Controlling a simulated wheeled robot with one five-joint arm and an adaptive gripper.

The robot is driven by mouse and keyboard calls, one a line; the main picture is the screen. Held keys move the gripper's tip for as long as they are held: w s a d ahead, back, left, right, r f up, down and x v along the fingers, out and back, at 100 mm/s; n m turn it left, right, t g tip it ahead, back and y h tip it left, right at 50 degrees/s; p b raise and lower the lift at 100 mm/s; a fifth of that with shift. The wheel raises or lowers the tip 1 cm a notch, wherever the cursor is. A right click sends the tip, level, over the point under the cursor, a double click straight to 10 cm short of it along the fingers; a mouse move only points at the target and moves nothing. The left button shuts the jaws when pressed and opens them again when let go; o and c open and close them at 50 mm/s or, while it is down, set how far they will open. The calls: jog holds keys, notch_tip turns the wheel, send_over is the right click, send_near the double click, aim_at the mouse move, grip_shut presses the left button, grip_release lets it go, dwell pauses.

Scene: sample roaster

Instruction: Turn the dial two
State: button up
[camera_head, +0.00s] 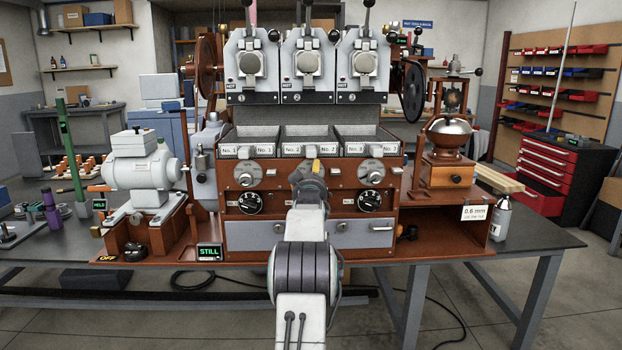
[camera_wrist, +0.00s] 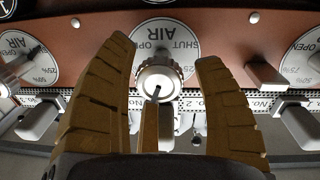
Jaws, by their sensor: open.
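The middle air dial, in column No. 2, is a round silver knob (camera_wrist: 158,80) on a pale plate marked SHUT and OPEN (camera_wrist: 163,38) in the wrist view. The knob has a small dark mark near its lower edge. My gripper (camera_wrist: 164,52) is open, with one tan finger on each side of the knob, apart from it in the picture. I cannot tell how deep the fingers reach. In the head view my gripper (camera_head: 314,168) covers the middle dial, and my arm hides the lower middle control.
The left air dial (camera_head: 247,174) and right air dial (camera_head: 371,173) flank my gripper. Black dials sit below at left (camera_head: 251,203) and right (camera_head: 370,200). Labelled trays (camera_head: 310,152) lie above the dials. A grey drawer (camera_head: 364,234) is low at right. A sign (camera_head: 209,252) reads STILL.

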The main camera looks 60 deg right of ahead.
jog(key=shift+o, duration=0.2)
jog(key=c, duration=1.2)
